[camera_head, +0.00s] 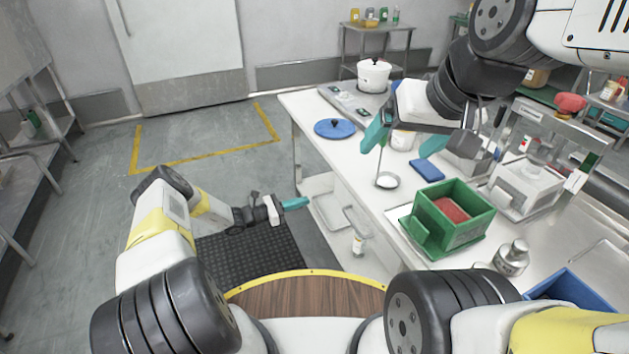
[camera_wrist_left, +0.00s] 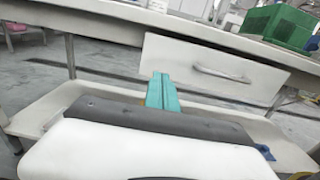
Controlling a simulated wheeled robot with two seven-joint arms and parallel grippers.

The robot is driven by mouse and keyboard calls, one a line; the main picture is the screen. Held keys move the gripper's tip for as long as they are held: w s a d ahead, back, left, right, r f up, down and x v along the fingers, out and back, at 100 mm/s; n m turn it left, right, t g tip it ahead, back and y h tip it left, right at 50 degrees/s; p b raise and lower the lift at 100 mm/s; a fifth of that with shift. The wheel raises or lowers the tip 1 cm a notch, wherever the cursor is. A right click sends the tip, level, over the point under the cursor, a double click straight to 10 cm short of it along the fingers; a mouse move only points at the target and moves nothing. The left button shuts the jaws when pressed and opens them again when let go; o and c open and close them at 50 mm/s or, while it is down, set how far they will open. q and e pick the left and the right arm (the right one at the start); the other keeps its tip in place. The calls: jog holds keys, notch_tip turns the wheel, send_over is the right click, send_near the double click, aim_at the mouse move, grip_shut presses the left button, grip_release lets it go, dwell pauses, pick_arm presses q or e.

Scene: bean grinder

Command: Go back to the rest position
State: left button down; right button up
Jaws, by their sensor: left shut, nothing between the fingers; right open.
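My left gripper (camera_head: 293,203) is low beside the table's left side, with its teal fingers together and nothing between them. Its closed fingers also show in the left wrist view (camera_wrist_left: 162,92), in front of a white drawer (camera_wrist_left: 215,66) with a metal handle. My right gripper (camera_head: 402,142) hangs over the table, its teal fingers spread wide apart. Below it a small round dish with white contents (camera_head: 387,181) stands on the table. I cannot tell whether a thin upright rod above the dish touches the gripper.
The white table (camera_head: 312,123) carries a green bin (camera_head: 452,218) with red contents, a blue disc (camera_head: 333,128), a blue block (camera_head: 426,170), a white pot (camera_head: 374,75) and a metal canister (camera_head: 511,257). A grinder-like white machine (camera_head: 527,184) stands at right.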

pick_arm(q)
jog(key=s+a+r+m+g+y, duration=0.1)
jog(key=s+r+m+g+y, duration=0.25)
jog(key=r, duration=0.65)
jog(key=s+r+m+g+y, duration=0.15)
jog(key=s+r+m, duration=0.35)
jog(key=r, duration=0.6)
jog(key=s+a+r+m+g+y, duration=0.1)
jog(key=s+r+m+g+y, duration=0.15)
jog(key=r+m, duration=0.55)
jog(key=s+a+r+m+t+y, duration=0.3)
jog(key=s+r, duration=0.6)
jog(key=s, duration=0.3)
jog(key=s+a+r+m+t+y, duration=0.3)
jog(key=s+r, duration=0.6)
jog(key=s, duration=0.4)
jog(key=a+t+y, duration=0.1)
jog(key=a, duration=0.1)
jog(key=shift+s+a, duration=0.3)
jog(key=shift+m, duration=0.25)
